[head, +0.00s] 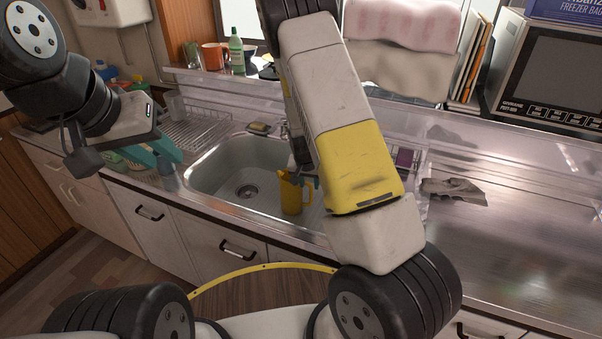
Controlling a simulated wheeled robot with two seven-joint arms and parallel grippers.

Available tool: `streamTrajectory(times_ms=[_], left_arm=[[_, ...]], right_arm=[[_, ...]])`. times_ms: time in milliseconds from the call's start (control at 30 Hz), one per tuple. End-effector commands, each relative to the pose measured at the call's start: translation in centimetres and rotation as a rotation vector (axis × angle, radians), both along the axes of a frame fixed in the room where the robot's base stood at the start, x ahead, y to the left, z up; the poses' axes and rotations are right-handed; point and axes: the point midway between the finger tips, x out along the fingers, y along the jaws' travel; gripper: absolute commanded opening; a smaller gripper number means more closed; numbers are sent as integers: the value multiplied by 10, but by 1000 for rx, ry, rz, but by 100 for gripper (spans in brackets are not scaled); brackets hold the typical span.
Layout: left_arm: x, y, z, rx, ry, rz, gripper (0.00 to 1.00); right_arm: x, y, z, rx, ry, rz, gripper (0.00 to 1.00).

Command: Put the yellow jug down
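The yellow jug (291,194) is upright at the right part of the sink (215,168), partly hidden by my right arm. My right gripper (302,180) reaches down from behind that arm, its dark fingers at the jug's upper part and apparently shut on it. I cannot tell whether the jug's base touches the sink or hangs above it. My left gripper (86,158) is at the left, above the left end of the counter, away from the jug. Its fingers are seen at an angle, so its opening is unclear.
A wire dish rack (200,130) stands left of the sink. Bottles and cups, including an orange mug (213,57), line the back ledge. A grey cloth (455,190) lies right of the sink, by a wide bare steel counter (510,240). A microwave (550,75) stands behind.

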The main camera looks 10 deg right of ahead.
Motion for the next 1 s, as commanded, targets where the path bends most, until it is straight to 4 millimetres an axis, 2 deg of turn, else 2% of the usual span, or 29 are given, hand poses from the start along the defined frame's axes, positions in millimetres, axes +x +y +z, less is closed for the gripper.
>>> streamTrajectory(times_ms=[167,267,433,667,1000], left_arm=[[0,0,0,0,0,0,32],[0,0,0,0,0,0,32],[0,0,0,0,0,0,32],[0,0,0,0,0,0,32],[0,0,0,0,0,0,32]], right_arm=[[-5,2,15,8,-1,-1,34],[-8,6,32,32,-3,2,34],[-22,15,81,104,-5,23,34],[-52,26,154,192,-20,84,34],[-117,33,251,259,-69,214,34]])
